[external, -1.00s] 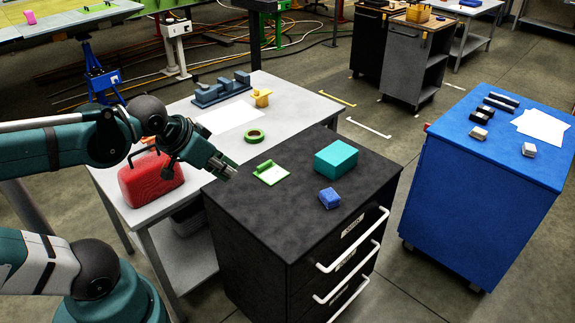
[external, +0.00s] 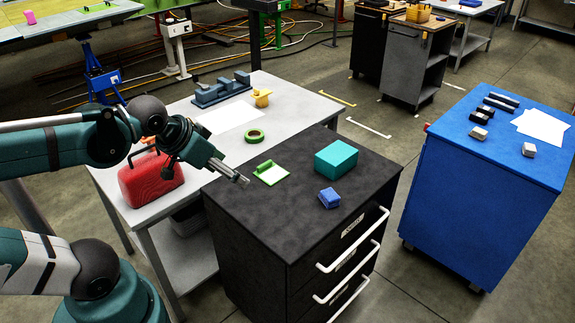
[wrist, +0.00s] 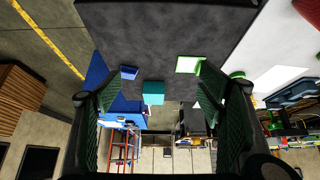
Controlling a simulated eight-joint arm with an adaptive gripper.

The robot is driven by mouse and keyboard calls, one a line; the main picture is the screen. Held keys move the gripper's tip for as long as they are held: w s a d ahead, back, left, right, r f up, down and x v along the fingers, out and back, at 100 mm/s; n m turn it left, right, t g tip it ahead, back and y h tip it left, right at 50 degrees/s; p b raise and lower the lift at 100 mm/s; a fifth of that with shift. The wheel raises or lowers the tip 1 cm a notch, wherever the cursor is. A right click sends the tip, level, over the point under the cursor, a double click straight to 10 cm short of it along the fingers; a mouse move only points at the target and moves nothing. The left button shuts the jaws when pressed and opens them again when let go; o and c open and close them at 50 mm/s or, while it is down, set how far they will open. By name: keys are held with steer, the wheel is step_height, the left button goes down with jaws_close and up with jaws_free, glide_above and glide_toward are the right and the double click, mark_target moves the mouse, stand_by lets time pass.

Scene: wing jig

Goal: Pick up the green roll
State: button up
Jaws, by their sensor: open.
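A green ring-shaped roll (external: 255,136) lies flat on the white table, near the edge beside the black cabinet. In the wrist view a green piece at the right, by the white tabletop, seems to be this roll (wrist: 238,74).
A teal box (external: 336,159) and a small blue block (external: 329,197) stand on the black cabinet (external: 300,215). A red canister (external: 150,181) is on the white table (external: 285,95), with a yellow piece (external: 262,97) and a blue-grey fixture (external: 220,90) farther back.

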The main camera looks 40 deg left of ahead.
steer(key=w+a+r+m+g+p, duration=0.1)
steer(key=w+a+r+m, duration=0.2)
steer(key=w, duration=0.4)
steer(key=w+a+r+m+g+p, duration=0.1)
steer(key=w+a+r, duration=0.1)
steer(key=w+a, duration=0.35)
steer(key=w+a+f+m+g, duration=0.1)
steer(key=w+a+m, duration=0.1)
steer(key=w+a, duration=0.35)
steer(key=w+a+f+m+g, duration=0.1)
steer(key=w+a, duration=0.2)
steer(key=w, duration=0.6)
steer(key=w+a+f+m+g+p, duration=0.1)
steer(key=w+a+f+m, duration=0.1)
steer(key=w+a+f, duration=0.3)
steer(key=w+a+f+m+g+p, duration=0.1)
steer(key=w+a+f+m, duration=0.1)
steer(key=w+a+f, duration=0.3)
steer(key=w+a+f+m+g+p, duration=0.1)
steer(key=w+a+f, duration=0.4)
steer(key=a+f, duration=0.6)
steer(key=a+m, duration=0.1)
steer(key=a, duration=0.2)
steer(key=shift+a+f+m, duration=0.15)
steer(key=shift+m, duration=0.15)
steer(key=shift+f, duration=1.25)
